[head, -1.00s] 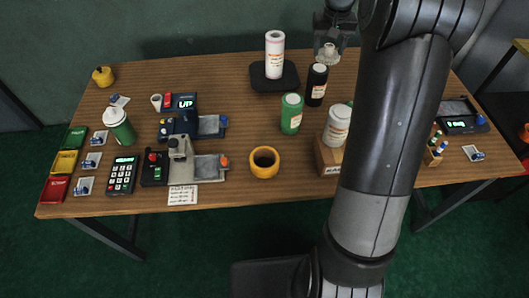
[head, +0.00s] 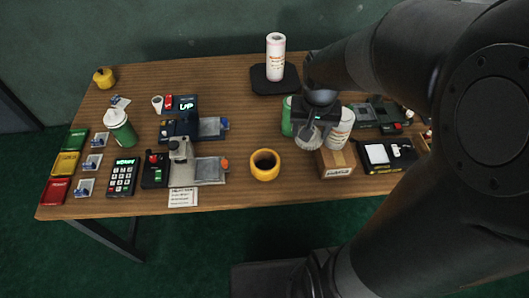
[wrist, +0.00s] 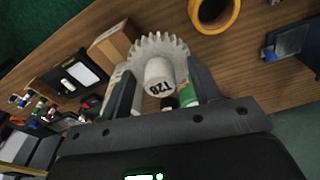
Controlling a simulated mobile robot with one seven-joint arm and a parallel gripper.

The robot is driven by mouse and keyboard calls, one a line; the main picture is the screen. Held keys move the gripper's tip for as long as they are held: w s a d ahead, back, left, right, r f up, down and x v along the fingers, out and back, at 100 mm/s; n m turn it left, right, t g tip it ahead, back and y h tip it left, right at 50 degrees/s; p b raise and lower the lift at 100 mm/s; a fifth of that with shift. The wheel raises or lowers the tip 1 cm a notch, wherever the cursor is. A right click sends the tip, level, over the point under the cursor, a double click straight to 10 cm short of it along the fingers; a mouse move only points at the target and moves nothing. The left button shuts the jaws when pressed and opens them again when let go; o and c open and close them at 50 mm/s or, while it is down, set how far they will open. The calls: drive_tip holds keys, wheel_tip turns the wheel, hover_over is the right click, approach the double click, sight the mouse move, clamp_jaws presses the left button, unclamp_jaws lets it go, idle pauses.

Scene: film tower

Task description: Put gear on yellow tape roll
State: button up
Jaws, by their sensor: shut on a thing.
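My gripper (head: 312,130) is shut on the gear (head: 308,140), with a dark finger on either side of the hub in the wrist view. The gripper is above the table, to the right of the yellow tape roll (head: 265,164) in the head view. The tape roll lies flat near the front edge, its dark hole facing up. It also shows at the top of the wrist view (wrist: 215,14), apart from the gear.
A green bottle (head: 287,115) and a white bottle (head: 341,128) stand close behind my gripper. A cardboard box (head: 336,163) is right of the tape roll. A film-handling device (head: 208,172) stands to its left. The tabletop around the roll is clear.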

wheel_tip(320, 180, down, 2)
drive_tip(key=shift+f, duration=0.15)
drive_tip(key=shift+a+f, duration=0.2)
drive_tip(key=shift+f, duration=0.1)
hover_over(265, 159)
drive_tip(key=f, duration=0.6)
drive_tip(key=shift+s+f, duration=0.3)
drive_tip(key=shift+f, duration=2.15)
drive_tip(key=o, duration=1)
drive_tip(key=shift+f, duration=0.15)
